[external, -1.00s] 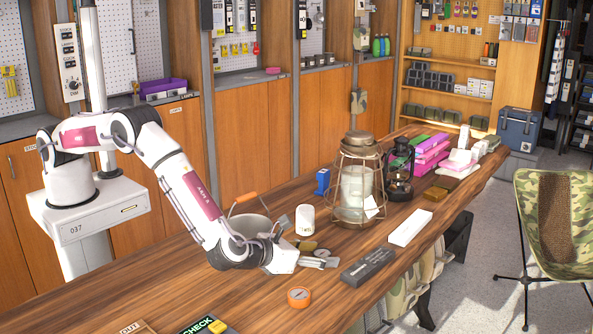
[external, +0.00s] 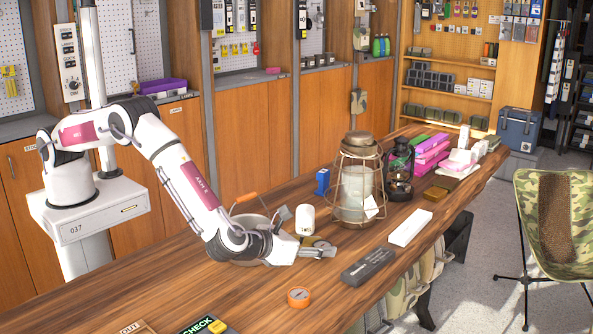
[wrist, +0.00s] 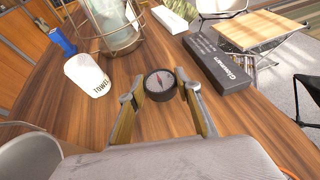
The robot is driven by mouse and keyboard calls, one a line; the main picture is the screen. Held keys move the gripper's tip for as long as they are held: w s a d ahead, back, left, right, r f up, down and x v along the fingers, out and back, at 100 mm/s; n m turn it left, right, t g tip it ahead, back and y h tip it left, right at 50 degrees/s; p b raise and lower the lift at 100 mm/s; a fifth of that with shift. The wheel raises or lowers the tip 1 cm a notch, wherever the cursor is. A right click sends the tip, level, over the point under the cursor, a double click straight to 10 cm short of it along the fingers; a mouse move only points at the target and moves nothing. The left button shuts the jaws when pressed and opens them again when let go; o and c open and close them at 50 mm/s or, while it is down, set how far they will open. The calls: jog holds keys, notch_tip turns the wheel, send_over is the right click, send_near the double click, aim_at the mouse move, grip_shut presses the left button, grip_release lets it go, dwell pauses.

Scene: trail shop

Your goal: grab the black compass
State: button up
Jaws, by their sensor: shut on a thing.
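The black compass (wrist: 160,85) shows in the wrist view as a round dark case with a marked dial. It sits between the two fingertips of my gripper (wrist: 159,91), which is shut on it. The dial faces the camera. In the external view my gripper (external: 322,248) is low over the wooden counter, and I cannot make out the compass clearly there. From these views I cannot tell whether the compass touches the counter.
An orange tape roll (external: 299,297) lies in front.

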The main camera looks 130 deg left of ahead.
jog(key=shift+r, duration=3.85)
